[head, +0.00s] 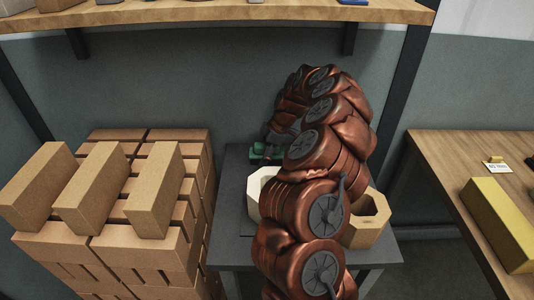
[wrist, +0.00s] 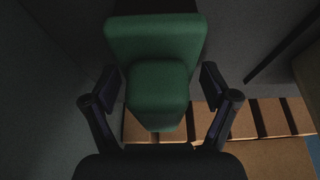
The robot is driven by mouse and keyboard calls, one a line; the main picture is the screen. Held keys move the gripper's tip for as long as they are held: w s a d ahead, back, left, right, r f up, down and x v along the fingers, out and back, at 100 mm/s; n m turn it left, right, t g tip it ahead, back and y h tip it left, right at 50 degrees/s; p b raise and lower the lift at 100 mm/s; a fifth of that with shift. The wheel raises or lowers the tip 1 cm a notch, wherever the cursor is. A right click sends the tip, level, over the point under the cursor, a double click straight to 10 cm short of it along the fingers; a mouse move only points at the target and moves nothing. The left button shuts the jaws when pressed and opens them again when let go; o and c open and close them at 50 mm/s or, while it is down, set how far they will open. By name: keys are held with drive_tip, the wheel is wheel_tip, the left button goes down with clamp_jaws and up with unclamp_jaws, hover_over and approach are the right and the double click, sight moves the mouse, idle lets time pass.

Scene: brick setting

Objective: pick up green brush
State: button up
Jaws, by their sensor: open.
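The green brush (head: 262,153) lies at the back of the dark table (head: 233,240), largely hidden by my arm in the head view. In the wrist view the green brush (wrist: 158,88) shows as a wide green block with a narrower rounded green block nearer the camera. My gripper (wrist: 160,84) is open, with one dark finger on each side of the narrower block. A gap shows on both sides, and I cannot tell any contact. In the head view my gripper is mostly hidden behind my own arm.
A pale hollow block (head: 256,190) and a tan hollow block (head: 368,219) stand on the dark table beside my arm. A brick stack (head: 140,225) rises close on the left. A wooden table (head: 445,170) with a yellow block (head: 497,222) is right. A shelf (head: 220,14) hangs above.

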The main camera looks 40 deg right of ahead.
sight(263, 144)
drive_tip(key=shift+c, duration=0.4)
drive_tip(key=c, duration=1.3)
drive_tip(key=shift+r, duration=0.1)
wheel_tip(263, 144, up, 10)
drive_tip(key=shift+b, duration=0.55)
drive_tip(key=o, duration=0.7)
drive_tip(key=shift+c, duration=0.2)
drive_tip(key=c, duration=0.4)
